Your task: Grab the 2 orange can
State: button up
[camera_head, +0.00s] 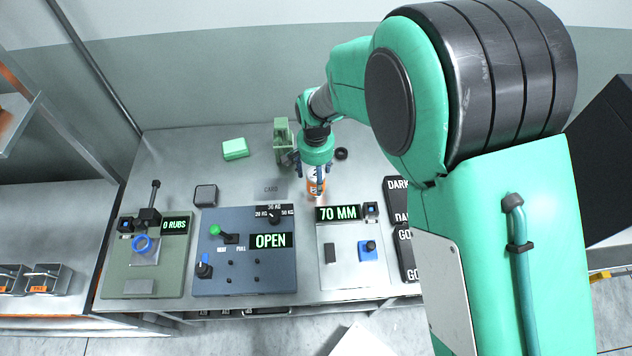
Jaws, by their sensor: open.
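One orange and white can (316,188) stands on the metal table, just behind the panel that reads 70 MM. My gripper (314,170) is over the can, with its dark fingers to either side of the can's upper part. The gripper is open. The can's top is hidden by the gripper. I cannot make out a second orange can in this view.
A green panel (127,268), a blue panel (222,274) marked OPEN and a grey panel (343,272) line the table's front. Dark labelled plates (396,203) lie at right. The back left is clear.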

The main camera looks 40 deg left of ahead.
jog(key=shift+f+b, duration=0.4)
jog(key=shift+f, duration=2.2)
jog(key=shift+c, duration=0.4)
jog(key=c, duration=1.5)
jog(key=shift+o, duration=0.2)
jog(key=shift+r, duration=0.15)
jog(key=shift+r, duration=0.6)
jog(key=shift+s+d+r+p, duration=0.15)
jog(key=shift+d+r+p, duration=0.05)
jog(key=shift+r, duration=0.4)
jog(key=shift+s+d+r+p, duration=0.15)
jog(key=shift+d+r+p, duration=0.05)
jog(key=shift+r, duration=0.35)
jog(key=s+d, duration=0.3)
jog(key=d, duration=0.1)
jog(key=s+d+r, duration=0.1)
jog(key=s+d, duration=0.1)
jog(key=d, duration=0.2)
jog(key=s+d+p, duration=0.1)
jog(key=s+d, duration=0.2)
jog(key=d, duration=0.1)
jog(key=shift+s+d+r, duration=0.15)
jog(key=shift+s+d, duration=0.1)
jog(key=shift+s, duration=0.05)
